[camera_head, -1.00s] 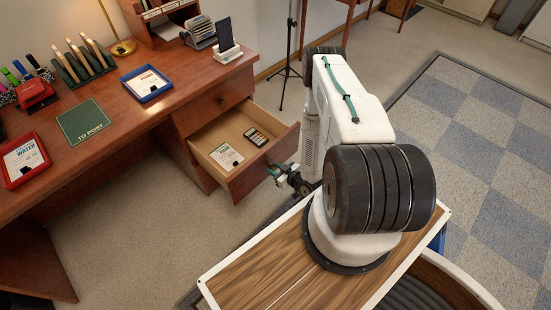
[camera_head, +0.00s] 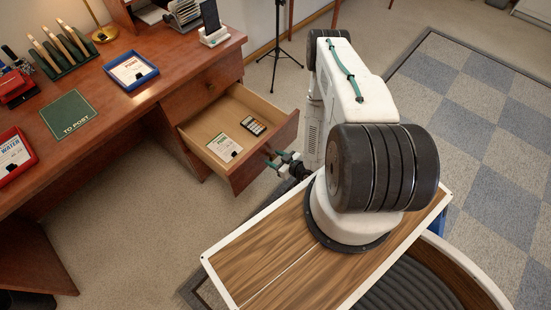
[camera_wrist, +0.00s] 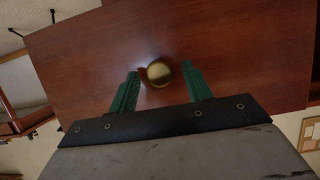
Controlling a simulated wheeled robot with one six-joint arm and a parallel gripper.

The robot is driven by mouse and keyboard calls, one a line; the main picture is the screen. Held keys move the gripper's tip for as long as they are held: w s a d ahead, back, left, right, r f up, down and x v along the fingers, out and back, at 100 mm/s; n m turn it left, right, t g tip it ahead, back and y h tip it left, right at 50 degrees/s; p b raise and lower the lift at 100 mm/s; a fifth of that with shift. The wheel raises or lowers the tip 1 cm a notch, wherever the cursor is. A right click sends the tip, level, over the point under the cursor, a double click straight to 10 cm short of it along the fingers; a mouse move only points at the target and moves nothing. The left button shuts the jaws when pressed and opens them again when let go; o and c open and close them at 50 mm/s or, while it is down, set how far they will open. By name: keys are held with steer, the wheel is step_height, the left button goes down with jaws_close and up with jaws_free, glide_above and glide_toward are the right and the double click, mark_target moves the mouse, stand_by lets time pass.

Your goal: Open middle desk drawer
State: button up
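The middle desk drawer (camera_head: 216,120) is in the head view, below a closed drawer (camera_head: 203,92) of the reddish-brown desk. It is pulled well out, its inside visible with a card (camera_head: 225,148) and a calculator (camera_head: 253,126) in it. My gripper (camera_head: 272,158) is at its front face. In the wrist view the drawer front (camera_wrist: 230,45) fills much of the picture, with a round brass knob (camera_wrist: 159,73). The green fingers of my gripper (camera_wrist: 160,78) stand on both sides of the knob, with gaps showing between them and it.
The desk top holds a blue tray (camera_head: 133,72), a green "To Post" mat (camera_head: 70,115), a red tray (camera_head: 14,156) and a phone on a stand (camera_head: 213,25). A tripod (camera_head: 277,45) stands behind the drawer.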

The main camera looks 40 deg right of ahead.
steer(key=v, duration=0.7)
steer(key=shift+s+r, duration=0.2)
steer(key=shift+s, duration=0.15)
steer(key=shift+d, duration=0.1)
stand_by(0.4)
